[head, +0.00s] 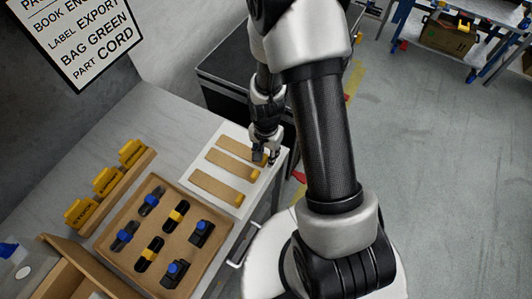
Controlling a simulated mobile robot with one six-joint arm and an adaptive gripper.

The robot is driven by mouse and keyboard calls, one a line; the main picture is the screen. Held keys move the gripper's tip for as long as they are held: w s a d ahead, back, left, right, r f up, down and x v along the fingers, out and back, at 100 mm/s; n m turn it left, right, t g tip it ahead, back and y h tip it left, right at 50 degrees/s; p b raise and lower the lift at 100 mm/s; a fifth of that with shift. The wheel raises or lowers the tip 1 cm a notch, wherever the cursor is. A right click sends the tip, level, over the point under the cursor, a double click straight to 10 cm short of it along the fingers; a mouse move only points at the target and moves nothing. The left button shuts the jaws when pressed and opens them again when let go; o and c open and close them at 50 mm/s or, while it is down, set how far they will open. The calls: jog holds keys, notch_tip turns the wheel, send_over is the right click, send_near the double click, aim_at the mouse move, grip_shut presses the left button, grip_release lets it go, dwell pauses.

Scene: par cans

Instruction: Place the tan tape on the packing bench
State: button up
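Several tan strips with yellow ends lie on a white board (226,151) on the grey bench: a lower strip (215,188), a middle strip (230,164) and an upper strip (236,146). I cannot tell whether any of them is the tan tape; no tape roll shows clearly. My gripper (266,157) points down at the right end of the upper strip, over its yellow end. Its fingertips are small and partly merge with that end, so I cannot tell whether it holds it. I cannot tell which surface is the packing bench.
A brown tray (190,281) holds several dark parts with blue or yellow tops. Yellow labelled bins (106,181) stand on a wooden rack at left. A black case (222,88) stands behind the bench. A blue-framed bench (470,48) with a cardboard box stands far right, across open floor.

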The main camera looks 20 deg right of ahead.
jog(key=shift+r, duration=0.15)
notch_tip(320, 180, up, 19)
jog(key=n+t+p, duration=0.1)
jog(key=n+p, duration=0.1)
jog(key=p, duration=0.2)
jog(key=s+a+r+n+t, duration=0.1)
jog(key=s+a+r+n, duration=0.1)
jog(key=s+r+n, duration=0.2)
jog(key=s+a+r+n+t, duration=0.2)
jog(key=s+r+n, duration=0.2)
jog(key=s+r, duration=0.6)
notch_tip(320, 180, up, 4)
jog(key=shift+s+a+r+n+t, duration=0.1)
jog(key=shift+s+a+n+t, duration=0.1)
jog(key=shift+a+n+t, duration=0.15)
jog(key=shift+a, duration=0.1)
